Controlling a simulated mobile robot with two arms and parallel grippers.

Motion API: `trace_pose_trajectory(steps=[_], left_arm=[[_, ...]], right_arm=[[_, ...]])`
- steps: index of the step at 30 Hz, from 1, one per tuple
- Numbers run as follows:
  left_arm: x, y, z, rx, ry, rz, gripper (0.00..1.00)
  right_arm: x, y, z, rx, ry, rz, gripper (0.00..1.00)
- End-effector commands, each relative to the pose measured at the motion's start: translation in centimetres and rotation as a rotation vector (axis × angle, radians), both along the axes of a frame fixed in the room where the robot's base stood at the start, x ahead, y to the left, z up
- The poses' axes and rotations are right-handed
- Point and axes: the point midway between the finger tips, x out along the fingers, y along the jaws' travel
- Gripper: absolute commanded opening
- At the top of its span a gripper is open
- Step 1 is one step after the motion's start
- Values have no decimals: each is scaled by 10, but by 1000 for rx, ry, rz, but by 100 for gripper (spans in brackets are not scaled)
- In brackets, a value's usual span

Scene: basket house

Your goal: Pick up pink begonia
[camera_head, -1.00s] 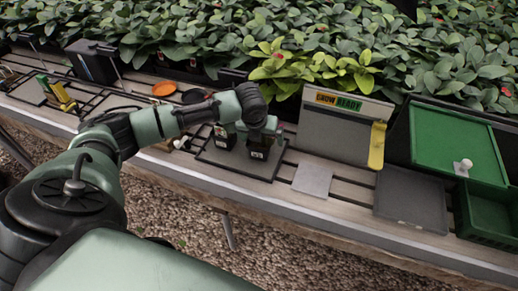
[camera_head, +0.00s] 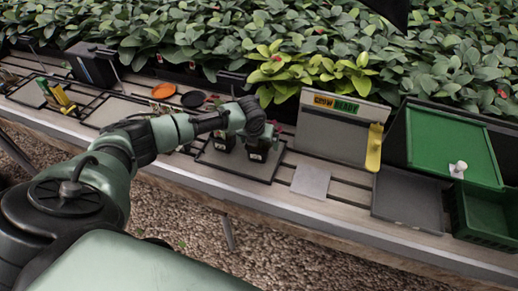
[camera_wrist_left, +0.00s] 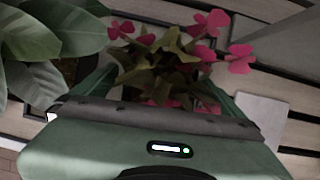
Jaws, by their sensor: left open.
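The pink begonia (camera_wrist_left: 165,60) shows in the left wrist view, with pink flowers over dark olive leaves. My left gripper (camera_wrist_left: 160,78) is open, with one green finger on each side of the plant. The gripper body hides the lower part of the plant and its pot. In the head view, my left gripper (camera_head: 241,147) is low over a dark tray (camera_head: 222,166) on the bench. The plant is mostly hidden there behind my wrist. I cannot tell whether the fingers touch it. My right gripper is not in view.
Dense leafy plants (camera_head: 190,40) line the back of the bench. A grey GROW READY panel (camera_head: 335,142) with a yellow handle, a green board (camera_head: 440,140), and a green crate (camera_head: 485,215) stand to the right. A light square plate (camera_head: 311,181) lies right of the tray.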

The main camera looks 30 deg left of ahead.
Motion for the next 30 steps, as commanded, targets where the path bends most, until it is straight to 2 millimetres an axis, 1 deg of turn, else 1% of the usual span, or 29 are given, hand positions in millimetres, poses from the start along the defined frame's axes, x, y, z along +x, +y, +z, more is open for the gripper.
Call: trace_pose_trajectory(steps=[1, 2, 3, 5, 6, 8, 9, 10, 17, 22, 26, 29, 30], left_arm=[[0, 0, 0, 0, 0, 0, 100], [0, 0, 0, 0, 0, 0, 94], [0, 0, 0, 0, 0, 0, 83], [0, 0, 0, 0, 0, 0, 67], [0, 0, 0, 0, 0, 0, 56], [0, 0, 0, 0, 0, 0, 39], [0, 0, 0, 0, 0, 1, 28], [0, 0, 1, 0, -1, 1, 23], [0, 0, 2, 0, -1, 1, 23], [1, 0, 11, 0, -3, 1, 23], [1, 0, 29, -1, -5, 0, 23], [2, 1, 51, 1, -7, 1, 23], [2, 1, 61, 0, -7, -1, 23]], right_arm=[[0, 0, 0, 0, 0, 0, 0], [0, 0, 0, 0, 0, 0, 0], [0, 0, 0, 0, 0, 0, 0], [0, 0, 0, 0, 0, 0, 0], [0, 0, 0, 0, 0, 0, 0], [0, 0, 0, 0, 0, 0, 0], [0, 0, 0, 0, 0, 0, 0], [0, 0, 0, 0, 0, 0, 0], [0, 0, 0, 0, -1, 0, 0], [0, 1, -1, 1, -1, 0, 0], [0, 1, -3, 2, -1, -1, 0], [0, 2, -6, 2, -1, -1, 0], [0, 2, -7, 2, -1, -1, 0]])
